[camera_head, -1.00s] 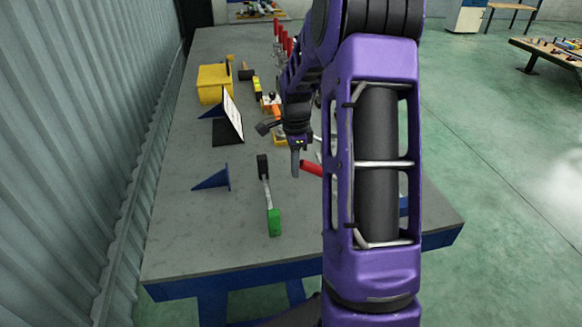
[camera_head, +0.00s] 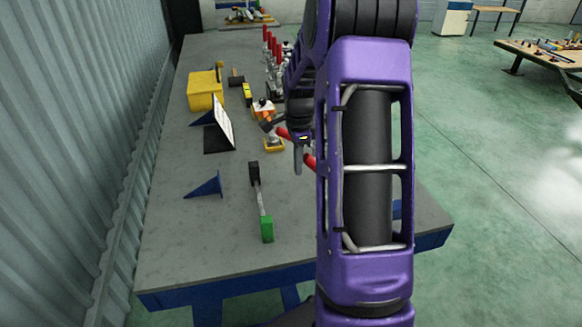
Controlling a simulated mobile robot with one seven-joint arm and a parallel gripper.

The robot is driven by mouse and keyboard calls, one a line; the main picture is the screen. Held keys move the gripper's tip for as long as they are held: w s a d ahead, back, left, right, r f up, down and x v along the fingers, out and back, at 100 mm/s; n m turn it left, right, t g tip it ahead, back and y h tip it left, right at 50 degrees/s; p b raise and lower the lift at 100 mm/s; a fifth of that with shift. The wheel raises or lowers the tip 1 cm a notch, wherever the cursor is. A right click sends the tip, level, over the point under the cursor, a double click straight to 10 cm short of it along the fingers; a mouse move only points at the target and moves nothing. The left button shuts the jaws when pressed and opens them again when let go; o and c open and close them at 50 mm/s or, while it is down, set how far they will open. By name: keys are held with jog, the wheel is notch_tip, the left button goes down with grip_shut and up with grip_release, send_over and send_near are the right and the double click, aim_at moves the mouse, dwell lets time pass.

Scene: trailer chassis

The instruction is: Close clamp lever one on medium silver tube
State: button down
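My gripper (camera_head: 298,152) hangs over the right side of the bench, with one grey finger showing clearly; its opening cannot be made out. A red lever handle (camera_head: 309,162) shows just right of the finger, partly hidden by my arm. Another red piece (camera_head: 283,132) shows left of the gripper; I cannot tell if both are one handle. Whether the gripper touches the red is unclear. Several upright red clamp handles (camera_head: 272,45) stand farther back. The medium silver tube cannot be made out, and my arm covers much of that side.
The grey bench (camera_head: 190,240) has free room at front left. On it are a green-and-black tool (camera_head: 262,205), blue bracket (camera_head: 206,187), dark stand with white panel (camera_head: 222,125), yellow box (camera_head: 205,92) and yellow block (camera_head: 273,146). A corrugated wall (camera_head: 80,150) runs along the left.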

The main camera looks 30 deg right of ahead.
jog(key=shift+s+d, duration=0.1)
jog(key=shift+d, duration=0.25)
jog(key=shift+r, duration=0.15)
jog(key=shift+s+d+r, duration=0.2)
jog(key=shift+d+r, duration=0.25)
jog(key=shift+d, duration=0.25)
jog(key=shift+s+d+r, duration=0.2)
jog(key=shift+d+r, duration=0.2)
jog(key=shift+d, duration=0.3)
